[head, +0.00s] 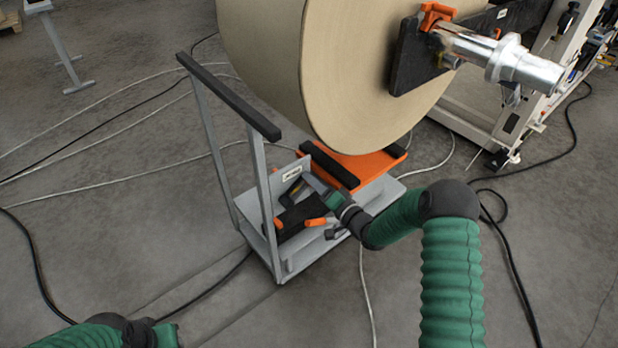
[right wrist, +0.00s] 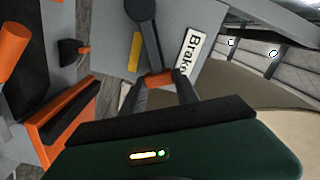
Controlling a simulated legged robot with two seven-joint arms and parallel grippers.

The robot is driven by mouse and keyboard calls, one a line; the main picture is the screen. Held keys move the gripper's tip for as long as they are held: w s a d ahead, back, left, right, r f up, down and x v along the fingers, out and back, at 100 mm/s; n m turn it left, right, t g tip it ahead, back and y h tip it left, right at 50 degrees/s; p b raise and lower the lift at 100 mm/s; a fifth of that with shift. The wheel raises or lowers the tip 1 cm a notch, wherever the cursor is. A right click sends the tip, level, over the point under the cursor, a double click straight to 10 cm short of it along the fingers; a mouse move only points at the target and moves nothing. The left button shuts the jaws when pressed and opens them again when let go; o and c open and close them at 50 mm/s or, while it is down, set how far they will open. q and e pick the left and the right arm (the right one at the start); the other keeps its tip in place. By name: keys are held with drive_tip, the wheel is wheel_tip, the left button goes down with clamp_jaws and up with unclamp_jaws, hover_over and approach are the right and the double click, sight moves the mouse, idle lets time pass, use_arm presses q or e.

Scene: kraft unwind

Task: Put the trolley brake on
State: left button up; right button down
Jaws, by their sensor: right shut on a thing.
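The trolley (head: 262,200) is a light grey frame with a black-topped push handle. The brake lever (right wrist: 146,35) is a dark rod with a round pivot and an orange tip, beside a yellow mark (right wrist: 134,52). My right gripper (right wrist: 158,84) is shut on the lever's orange tip; the hand partly hides the lever in the head view. My left arm shows at the bottom left, its gripper out of view.
A large kraft roll (head: 345,70) hangs over the trolley's orange cradle (head: 370,165), its metal shaft end (head: 510,60) sticking out right. A black item with orange handles (head: 300,215) lies on the trolley deck. Cables (head: 510,250) cross the floor. A machine frame stands at the right.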

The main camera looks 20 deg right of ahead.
drive_tip(key=shift+w+d+f+m, duration=0.1)
drive_tip(key=shift+d+f+m, duration=0.15)
drive_tip(key=shift+f+m, duration=0.7)
drive_tip(key=shift+d+f+m, duration=0.25)
drive_tip(key=shift+f+m, duration=0.45)
drive_tip(key=shift+m, duration=0.35)
drive_tip(key=shift+w+d+f+m, duration=0.1)
drive_tip(key=shift+d+f+m, duration=0.15)
drive_tip(key=shift+f+m, duration=0.7)
drive_tip(key=shift+s, duration=0.1)
drive_tip(key=c, duration=1.3)
unclamp_jaws()
drive_tip(key=shift+c, duration=0.2)
drive_tip(key=o, duration=0.4)
drive_tip(key=shift+r, duration=0.1)
